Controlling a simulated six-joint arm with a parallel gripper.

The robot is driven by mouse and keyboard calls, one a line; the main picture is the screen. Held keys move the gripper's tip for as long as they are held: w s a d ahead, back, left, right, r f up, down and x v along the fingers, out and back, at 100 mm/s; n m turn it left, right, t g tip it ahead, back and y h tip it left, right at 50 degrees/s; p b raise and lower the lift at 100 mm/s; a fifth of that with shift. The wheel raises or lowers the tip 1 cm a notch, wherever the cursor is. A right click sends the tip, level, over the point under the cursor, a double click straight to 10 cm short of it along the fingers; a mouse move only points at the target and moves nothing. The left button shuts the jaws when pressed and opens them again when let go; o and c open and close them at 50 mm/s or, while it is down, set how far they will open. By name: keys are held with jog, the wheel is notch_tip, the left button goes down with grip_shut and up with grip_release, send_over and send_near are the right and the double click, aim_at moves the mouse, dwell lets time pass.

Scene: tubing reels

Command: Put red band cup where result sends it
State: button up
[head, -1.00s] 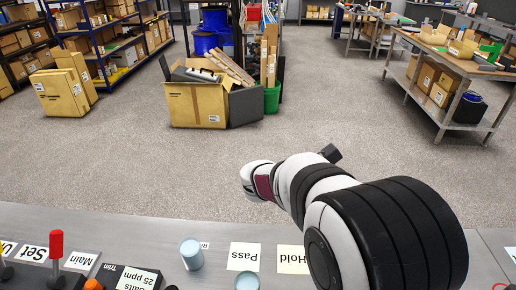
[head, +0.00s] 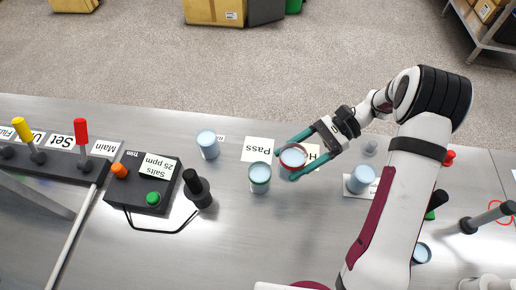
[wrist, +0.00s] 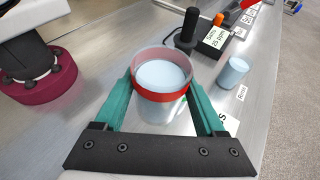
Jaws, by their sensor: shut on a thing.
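The red band cup (head: 292,158) is clear with a red ring and pale liquid; it is upright. My gripper (head: 285,167) is shut on it, one teal finger on each side. The cup also shows between the fingers in the wrist view (wrist: 163,95). It appears over the left part of the Hold card (head: 312,152), which it and the fingers partly cover; I cannot tell whether it touches the bench. The Pass card (head: 258,149) lies just left. A meter (head: 143,182) bears a label reading Salts 25 ppm (head: 160,166), with an orange and a green button.
A green-rimmed cup (head: 260,178) stands just below the Pass card, close left of the held cup. A plain cup (head: 208,144) stands further left. Another cup (head: 361,180) stands right, under my arm. A black upright probe (head: 198,190) and red and yellow levers are at left.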

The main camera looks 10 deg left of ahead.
jog(key=w+d+r+m+t+y, duration=0.1)
jog(key=w+m+t+y, duration=0.1)
jog(key=w+m+t, duration=0.75)
jog(key=shift+t, duration=0.65)
jog(key=shift+w+a+f, duration=0.3)
jog(key=shift+a+f, duration=1.5)
jog(key=shift+f, duration=0.05)
jog(key=shift+w+a+f, duration=0.3)
jog(key=shift+a+f, duration=1.45)
jog(key=shift+f, duration=0.05)
jog(key=shift+w+a+f, duration=0.3)
jog(key=shift+a+f, duration=1.5)
jog(key=shift+f, duration=0.05)
jog(key=shift+f, duration=0.1)
jog(key=o, duration=1.4)
